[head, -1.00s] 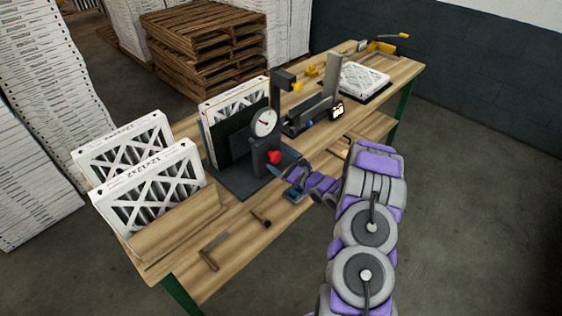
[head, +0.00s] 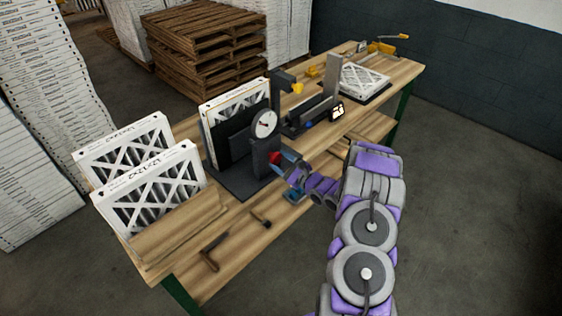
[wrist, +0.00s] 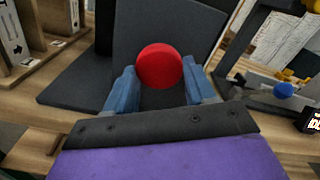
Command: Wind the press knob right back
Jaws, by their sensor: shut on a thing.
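The press (head: 252,150) stands on the bench with a dark upright plate, a dark base and a round white dial (head: 265,124). A framed white filter (head: 240,103) stands upright against the far side of the plate. The red knob (head: 275,158) is on the press's near right side, below the dial. In the wrist view the round red knob (wrist: 159,66) faces me. My gripper (wrist: 158,80) has a blue finger on either side of it and is shut on it. In the head view my gripper (head: 284,163) partly covers the knob. The dial reading is too small to tell.
Boxed filters (head: 150,180) stand in a wooden holder at the bench's left. Another fixture with a small display (head: 337,109) stands right of the press. Pallets (head: 205,45) are stacked behind.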

